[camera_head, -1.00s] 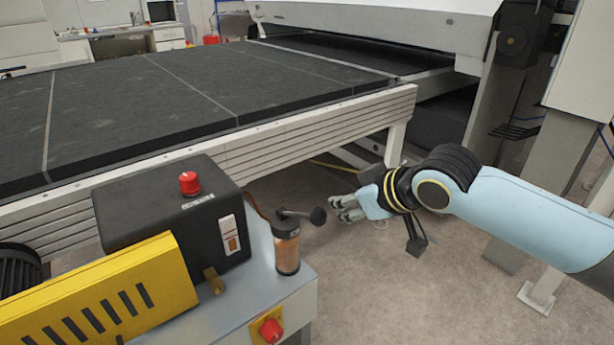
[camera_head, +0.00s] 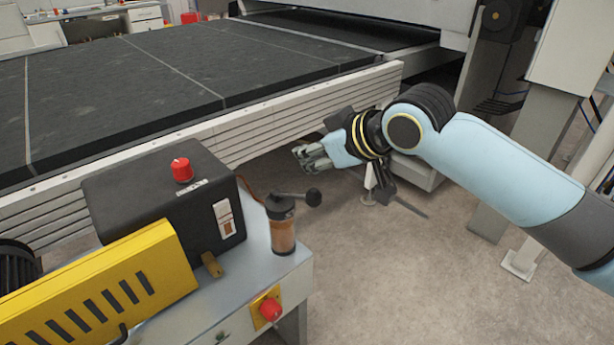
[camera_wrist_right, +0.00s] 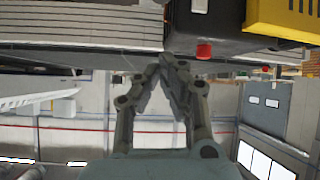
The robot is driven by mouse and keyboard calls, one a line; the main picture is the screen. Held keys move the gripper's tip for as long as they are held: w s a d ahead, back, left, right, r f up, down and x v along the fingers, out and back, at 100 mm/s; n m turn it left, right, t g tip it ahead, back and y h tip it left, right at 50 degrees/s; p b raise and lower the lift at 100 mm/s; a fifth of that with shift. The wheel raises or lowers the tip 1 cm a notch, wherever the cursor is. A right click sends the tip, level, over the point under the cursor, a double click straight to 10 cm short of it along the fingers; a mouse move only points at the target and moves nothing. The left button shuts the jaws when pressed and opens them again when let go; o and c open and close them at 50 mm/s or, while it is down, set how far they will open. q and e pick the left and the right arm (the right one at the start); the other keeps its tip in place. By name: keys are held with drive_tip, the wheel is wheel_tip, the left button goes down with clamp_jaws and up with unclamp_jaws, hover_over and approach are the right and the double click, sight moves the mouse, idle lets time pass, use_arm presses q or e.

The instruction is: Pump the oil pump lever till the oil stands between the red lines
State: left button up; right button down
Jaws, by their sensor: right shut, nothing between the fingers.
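The oil pump (camera_head: 282,228) is a small cylinder with a dark cap and a brownish, see-through body, at the right edge of the machine's metal top in the head view. The red lines and oil level are too small to make out. My left gripper is not in view.
A black box with a red knob (camera_head: 182,170) and a switch (camera_head: 226,217) stands left of the pump. A yellow slotted guard (camera_head: 110,290) is at front left. A red button (camera_head: 270,308) sits below the pump. The conveyor (camera_head: 200,80) lies behind.

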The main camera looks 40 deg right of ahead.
sight(305, 196)
drive_tip(key=f, duration=0.1)
drive_tip(key=w+f, duration=0.1)
drive_tip(key=f, duration=0.1)
drive_tip(key=f+p, duration=0.1)
drive_tip(key=f, duration=0.1)
drive_tip(key=shift+w+f, duration=0.1)
drive_tip(key=shift+w, duration=0.25)
drive_tip(key=shift+s+d+f, duration=0.1)
drive_tip(key=shift+s, duration=0.1)
drive_tip(key=shift+f, duration=0.15)
